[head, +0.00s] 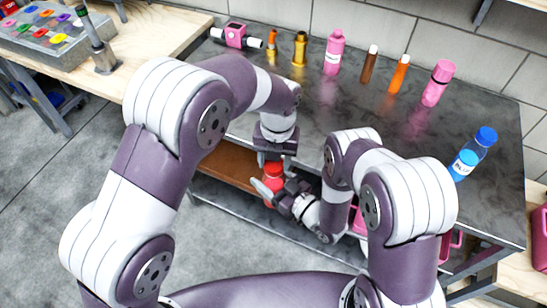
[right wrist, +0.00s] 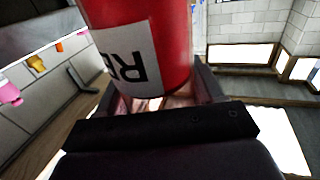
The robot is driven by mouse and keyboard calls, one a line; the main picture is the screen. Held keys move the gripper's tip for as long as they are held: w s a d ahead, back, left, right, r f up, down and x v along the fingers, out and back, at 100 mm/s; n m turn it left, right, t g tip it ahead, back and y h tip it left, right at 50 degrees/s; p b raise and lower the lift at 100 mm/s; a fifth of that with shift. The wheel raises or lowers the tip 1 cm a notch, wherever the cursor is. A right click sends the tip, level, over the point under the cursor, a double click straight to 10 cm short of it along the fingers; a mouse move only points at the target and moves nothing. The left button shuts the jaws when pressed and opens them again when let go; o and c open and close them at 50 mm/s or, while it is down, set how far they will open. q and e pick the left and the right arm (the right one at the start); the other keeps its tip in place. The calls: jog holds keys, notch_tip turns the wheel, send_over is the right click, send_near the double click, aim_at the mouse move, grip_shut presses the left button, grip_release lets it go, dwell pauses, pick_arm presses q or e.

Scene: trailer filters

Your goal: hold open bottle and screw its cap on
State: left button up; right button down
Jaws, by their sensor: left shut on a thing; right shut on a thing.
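The red bottle (right wrist: 165,40) with a white label fills the upper middle of the right wrist view, between the fingers of my right gripper (right wrist: 160,95). In the head view my right gripper (head: 275,190) is shut around its body, in front of the table's near edge. My left gripper (head: 272,160) points down from above and is shut on the red cap (head: 274,170) at the bottle's top. The fingers hide much of the bottle and the join between cap and bottle, so I cannot tell how the cap sits.
The dark metal table (head: 350,115) holds several bottles along its back, among them a pink one (head: 334,52) and a blue one (head: 473,153) at the right. A pink valve-like part (head: 235,35) lies at back left. The table's middle is clear. A brown shelf (head: 225,165) lies below.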

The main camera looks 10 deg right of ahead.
pick_arm(q)
jog(key=m, duration=0.3)
jog(key=o, duration=1)
notch_tip(320, 180, up, 4)
jog(key=shift+r, duration=0.25)
jog(key=shift+c, duration=0.4)
